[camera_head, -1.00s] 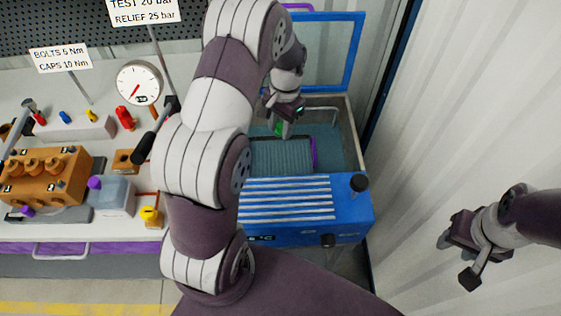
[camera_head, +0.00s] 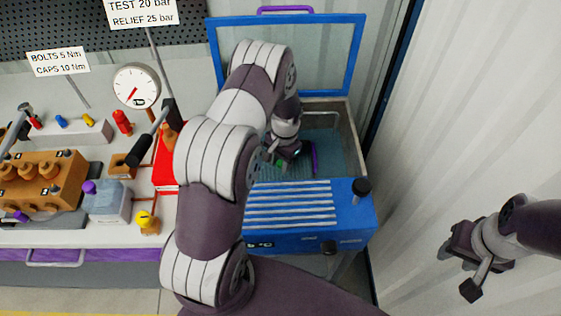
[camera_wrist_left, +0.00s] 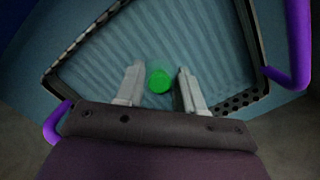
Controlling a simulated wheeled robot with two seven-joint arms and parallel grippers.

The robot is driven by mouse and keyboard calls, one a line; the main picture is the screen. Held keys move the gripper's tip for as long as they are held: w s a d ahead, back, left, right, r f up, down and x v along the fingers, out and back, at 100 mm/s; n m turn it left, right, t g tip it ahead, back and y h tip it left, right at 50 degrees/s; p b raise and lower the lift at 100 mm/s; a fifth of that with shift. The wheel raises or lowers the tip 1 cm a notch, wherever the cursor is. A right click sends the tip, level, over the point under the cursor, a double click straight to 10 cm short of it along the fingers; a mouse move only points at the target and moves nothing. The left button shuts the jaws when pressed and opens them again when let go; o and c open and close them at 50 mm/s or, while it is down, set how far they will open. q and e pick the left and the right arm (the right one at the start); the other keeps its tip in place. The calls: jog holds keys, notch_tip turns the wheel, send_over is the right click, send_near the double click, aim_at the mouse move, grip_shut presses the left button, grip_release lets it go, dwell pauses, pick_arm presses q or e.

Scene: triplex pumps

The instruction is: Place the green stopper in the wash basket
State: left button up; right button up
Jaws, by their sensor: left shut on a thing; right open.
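My left gripper (camera_wrist_left: 160,88) is shut on the green stopper (camera_wrist_left: 160,80), which sits between its fingertips in the left wrist view. Below it lies the wash basket (camera_wrist_left: 85,45), with a ribbed grey-blue floor, dark perforated walls and purple handles. The stopper is seen over the basket floor; its height above it cannot be told. In the head view the left gripper (camera_head: 284,156) is down inside the blue washer's tank, and my arm hides much of the basket (camera_head: 300,172). My right gripper (camera_head: 463,267) is open and empty at the right, away from the washer.
A bench with an orange pump (camera_head: 60,175), gauge (camera_head: 136,86) and red box (camera_head: 165,170) stands left. A corrugated wall is at right.

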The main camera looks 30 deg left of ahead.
pick_arm(q)
jog(key=shift+f, duration=0.1)
jog(key=o, duration=1)
jog(key=shift+o, duration=0.2)
notch_tip(320, 180, up, 13)
jog(key=d, duration=0.1)
jog(key=s+d+r+t, duration=0.1)
jog(key=s+d+r, duration=0.1)
jog(key=s, duration=0.2)
jog(key=s+d+r+n+t, duration=0.1)
jog(key=s+d+r, duration=0.1)
jog(key=s, duration=0.3)
jog(key=s+d+r+n, duration=0.1)
jog(key=s+d+r, duration=0.2)
jog(key=s, duration=0.2)
jog(key=shift+d+r+t+b, duration=0.1)
jog(key=shift+d+t+b, duration=0.2)
jog(key=shift+t, duration=0.1)
jog(key=shift+s, duration=0.2)
